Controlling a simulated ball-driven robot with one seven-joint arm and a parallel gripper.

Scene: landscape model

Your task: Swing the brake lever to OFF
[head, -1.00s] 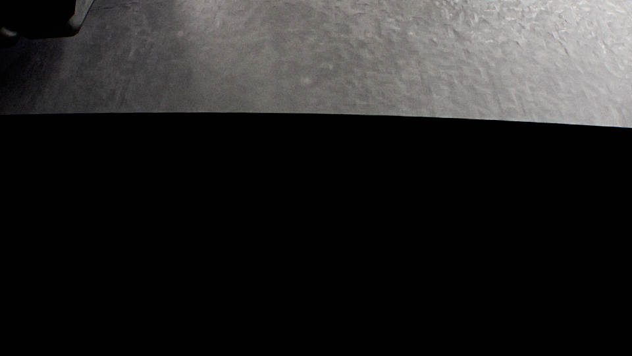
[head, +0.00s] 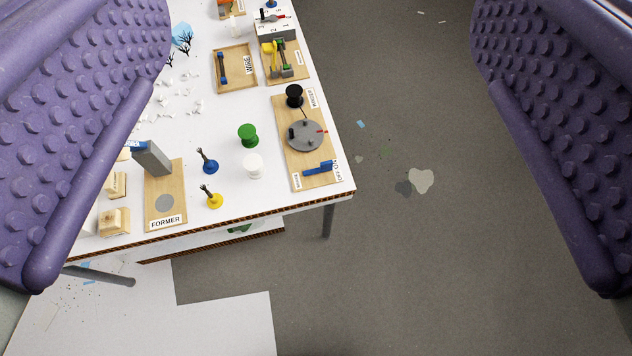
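The blue brake lever (head: 318,168) lies on the front end of a wooden board (head: 297,135), near the table's front right corner. A small white label (head: 337,170) beside it seems to carry ON and OFF; which mark the lever points at is too small to tell. A grey disc (head: 304,135) with a red pointer and a black spool (head: 294,96) sit behind the lever on the same board. My gripper (head: 320,150) is wide open and empty. Its purple studded fingers frame both sides of the head view, above and apart from the table.
The white table (head: 225,110) also holds a green spool (head: 248,135), a white spool (head: 253,165), blue (head: 208,163) and yellow (head: 213,198) pegs, and a FORMER board (head: 165,205) with a grey post. Grey floor (head: 450,250) is open to the right.

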